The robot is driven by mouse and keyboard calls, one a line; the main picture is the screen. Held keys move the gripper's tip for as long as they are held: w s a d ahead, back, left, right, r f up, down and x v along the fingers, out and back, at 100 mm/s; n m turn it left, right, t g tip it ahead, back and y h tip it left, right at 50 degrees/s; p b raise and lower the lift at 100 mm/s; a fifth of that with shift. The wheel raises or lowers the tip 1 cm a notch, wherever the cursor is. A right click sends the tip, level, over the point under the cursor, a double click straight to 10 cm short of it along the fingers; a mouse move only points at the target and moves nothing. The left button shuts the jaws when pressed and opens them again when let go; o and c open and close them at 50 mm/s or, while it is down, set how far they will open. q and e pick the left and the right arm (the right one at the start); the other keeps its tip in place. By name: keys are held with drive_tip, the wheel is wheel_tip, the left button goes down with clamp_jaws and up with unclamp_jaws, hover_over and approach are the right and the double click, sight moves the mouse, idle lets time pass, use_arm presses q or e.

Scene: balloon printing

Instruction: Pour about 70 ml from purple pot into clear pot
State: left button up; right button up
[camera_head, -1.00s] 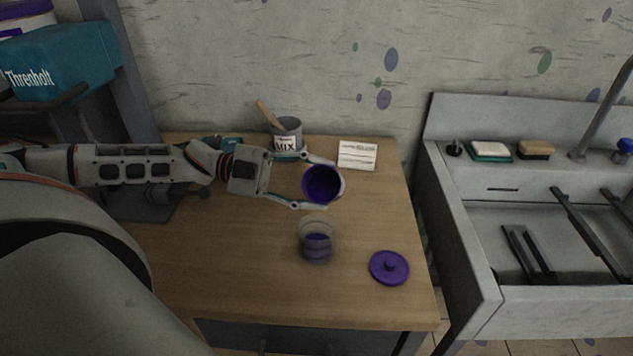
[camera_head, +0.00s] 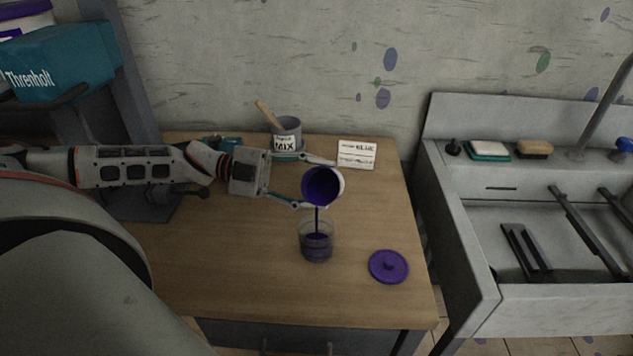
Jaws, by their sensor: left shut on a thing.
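The purple pot (camera_head: 336,187) has a pale outside and purple liquid inside. My left gripper (camera_head: 315,184) is shut on it and holds it tilted above the table, its mouth towards the camera. A thin purple stream (camera_head: 317,217) runs from its lip down into the clear pot (camera_head: 316,246). The clear pot stands upright on the table just below and holds some purple liquid; I cannot read its level. The purple lid (camera_head: 388,266) lies flat to the right of the clear pot. My right gripper is not in view.
A grey MIX pot (camera_head: 288,135) with a wooden stick stands behind the purple pot. A white card (camera_head: 357,154) is at the table's back right. The wooden table (camera_head: 230,270) is clear at the front left. A sink (camera_head: 470,215) stands to the right.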

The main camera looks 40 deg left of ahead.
use_arm(q)
drive_tip(key=shift+m, duration=0.3)
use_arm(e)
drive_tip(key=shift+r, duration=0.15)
use_arm(q)
drive_tip(key=shift+r+n+p, duration=0.15)
drive_tip(key=shift+n+p, duration=0.2)
drive_tip(key=shift+n, duration=0.85)
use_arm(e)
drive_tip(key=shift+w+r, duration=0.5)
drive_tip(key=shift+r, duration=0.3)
use_arm(q)
drive_tip(key=shift+s+n+p, duration=0.15)
drive_tip(key=shift+n+p, duration=0.95)
drive_tip(key=shift+s+d+f+n, duration=0.1)
drive_tip(key=shift+f+n, duration=0.1)
drive_tip(key=shift+n, duration=0.3)
drive_tip(key=shift+f, duration=0.15)
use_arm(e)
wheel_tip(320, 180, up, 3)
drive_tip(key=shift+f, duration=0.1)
